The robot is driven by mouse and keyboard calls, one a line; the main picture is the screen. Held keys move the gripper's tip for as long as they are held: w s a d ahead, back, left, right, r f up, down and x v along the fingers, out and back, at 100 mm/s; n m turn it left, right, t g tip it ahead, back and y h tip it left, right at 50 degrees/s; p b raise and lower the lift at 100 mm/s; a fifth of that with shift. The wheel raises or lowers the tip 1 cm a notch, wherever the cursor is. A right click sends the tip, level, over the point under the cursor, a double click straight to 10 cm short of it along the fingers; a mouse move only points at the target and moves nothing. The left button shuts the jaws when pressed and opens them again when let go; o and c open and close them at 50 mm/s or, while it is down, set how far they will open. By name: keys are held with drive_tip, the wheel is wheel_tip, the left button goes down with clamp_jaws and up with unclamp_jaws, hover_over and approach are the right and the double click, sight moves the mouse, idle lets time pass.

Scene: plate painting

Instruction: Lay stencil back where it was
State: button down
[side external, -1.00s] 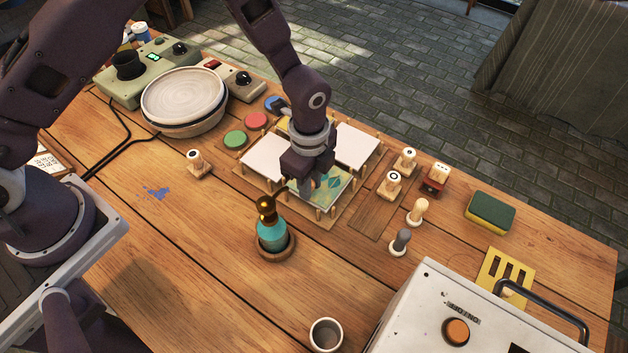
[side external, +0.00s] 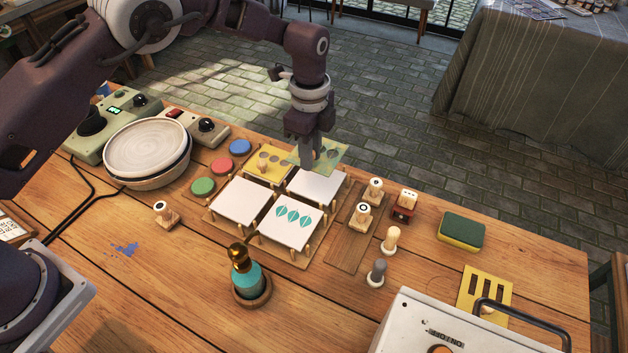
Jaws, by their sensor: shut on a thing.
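My gripper (side external: 312,158) is shut on a thin pale green stencil (side external: 330,155). It holds the stencil above the far right part of the pegged wooden rack, over or just behind a blank white tile (side external: 316,185). The fingers hide part of the stencil. A white tile with teal leaf shapes (side external: 289,222) lies at the front of the rack (side external: 295,260). Another blank white tile (side external: 240,201) lies at the left. A yellow stencil with round holes (side external: 268,163) lies at the back of the rack. A second yellow stencil with slots (side external: 484,292) lies at the table's right.
Green, red and blue pads (side external: 221,167) lie left of the rack. A teal bottle (side external: 246,275) stands in front of it. A sponge (side external: 461,230) lies farther right.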

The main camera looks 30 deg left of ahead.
sight(310, 192)
wheel_tip(310, 192, down, 9)
drive_tip(key=shift+r, duration=0.15)
drive_tip(key=c, duration=1.2)
unclamp_jaws()
drive_tip(key=shift+c, duration=0.2)
wheel_tip(310, 192, up, 12)
drive_tip(key=shift+r, duration=0.1)
